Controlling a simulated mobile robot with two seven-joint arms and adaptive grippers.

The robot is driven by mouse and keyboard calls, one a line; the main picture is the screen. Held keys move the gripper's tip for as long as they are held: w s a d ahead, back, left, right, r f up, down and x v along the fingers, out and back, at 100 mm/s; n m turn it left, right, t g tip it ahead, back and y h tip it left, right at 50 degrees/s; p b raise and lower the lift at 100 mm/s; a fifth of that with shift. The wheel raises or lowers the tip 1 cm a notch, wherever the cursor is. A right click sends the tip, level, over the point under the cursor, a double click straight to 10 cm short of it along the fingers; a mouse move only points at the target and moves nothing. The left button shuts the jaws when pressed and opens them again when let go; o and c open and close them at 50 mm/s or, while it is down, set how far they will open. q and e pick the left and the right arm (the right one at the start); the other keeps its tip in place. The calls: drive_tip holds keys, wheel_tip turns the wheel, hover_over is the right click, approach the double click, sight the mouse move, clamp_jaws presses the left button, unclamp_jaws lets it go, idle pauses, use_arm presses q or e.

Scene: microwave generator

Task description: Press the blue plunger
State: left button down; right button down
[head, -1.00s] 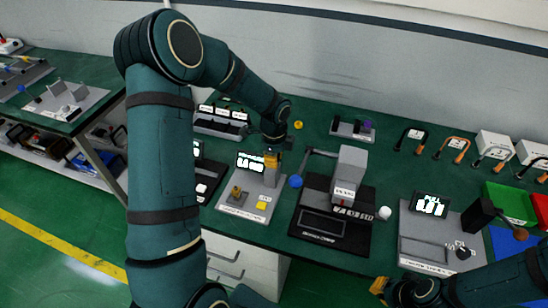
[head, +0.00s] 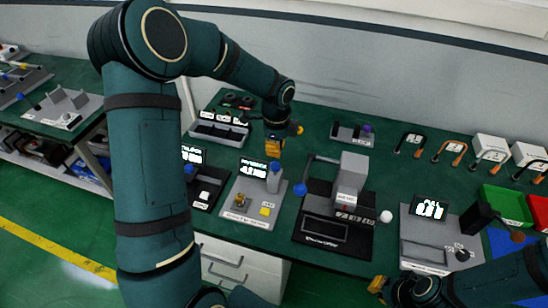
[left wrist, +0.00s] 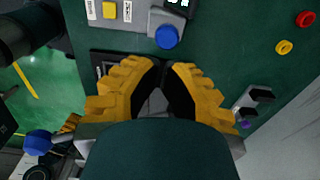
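The blue plunger (head: 275,166) is a round blue cap on a grey post at the right of a grey panel (head: 238,218). It also shows in the left wrist view (left wrist: 167,37), just beyond my fingertips. My left gripper (head: 274,150) is above and behind the cap, apart from it. Its yellow fingers (left wrist: 163,72) meet at the tips with nothing between them. My right gripper (head: 378,285) is at the lower right, far from the plunger; whether it is open is unclear.
The panel carries a lit display (head: 253,168) and a yellow button (head: 265,211). A black-based press (head: 333,233) with a blue ball handle (head: 300,189) stands close on the right. A smaller panel (head: 206,190) is on the left. Grey trays (head: 218,131) stand behind.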

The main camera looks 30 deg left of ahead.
use_arm(q)
drive_tip(key=shift+w+d+r, duration=0.1)
drive_tip(key=shift+r, duration=1.2)
drive_tip(key=shift+d+r, duration=0.1)
drive_tip(key=shift+r, duration=1.15)
